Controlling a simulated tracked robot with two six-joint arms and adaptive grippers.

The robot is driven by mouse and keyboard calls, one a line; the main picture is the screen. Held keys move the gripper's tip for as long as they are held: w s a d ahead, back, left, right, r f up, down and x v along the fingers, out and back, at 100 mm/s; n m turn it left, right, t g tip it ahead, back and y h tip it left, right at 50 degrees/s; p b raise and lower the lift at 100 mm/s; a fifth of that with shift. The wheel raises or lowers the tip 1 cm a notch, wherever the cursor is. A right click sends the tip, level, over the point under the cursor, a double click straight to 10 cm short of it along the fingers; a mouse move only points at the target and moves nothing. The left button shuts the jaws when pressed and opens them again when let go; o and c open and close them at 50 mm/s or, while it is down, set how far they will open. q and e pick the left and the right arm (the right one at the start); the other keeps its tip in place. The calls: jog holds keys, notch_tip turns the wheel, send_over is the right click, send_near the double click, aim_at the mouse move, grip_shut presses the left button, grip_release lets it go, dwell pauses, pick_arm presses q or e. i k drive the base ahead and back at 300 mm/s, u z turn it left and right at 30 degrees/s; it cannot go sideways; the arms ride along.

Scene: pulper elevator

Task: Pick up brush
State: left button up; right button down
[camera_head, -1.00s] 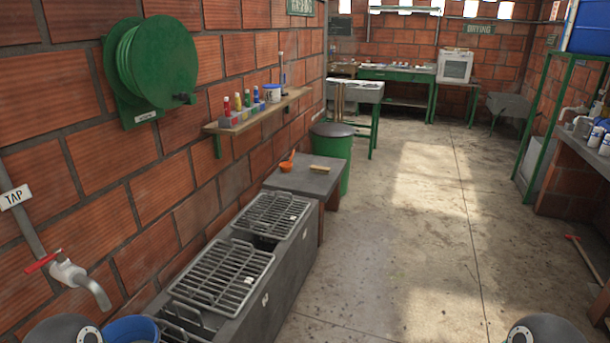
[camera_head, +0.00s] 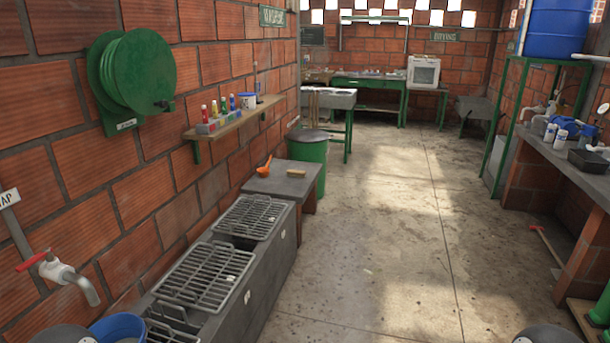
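A small tan block that looks like the brush (camera_head: 296,172) lies on the grey slab top of a low table (camera_head: 262,184) against the left wall. An orange scoop (camera_head: 264,168) lies just left of it on the same slab. The brush's bristles are too small to make out. Neither of my grippers shows. Only rounded dark parts of my arms appear at the bottom edge, well short of the brush.
A concrete trough with metal grates (camera_head: 207,274) runs along the left wall before the low table. A blue bucket (camera_head: 125,325) and a tap (camera_head: 62,270) are near left. A green bin (camera_head: 311,158) stands behind the table. The middle floor is clear; a workbench (camera_head: 560,165) lines the right.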

aim_at(291, 173)
jog(key=i, duration=0.9)
jog(key=u, duration=0.05)
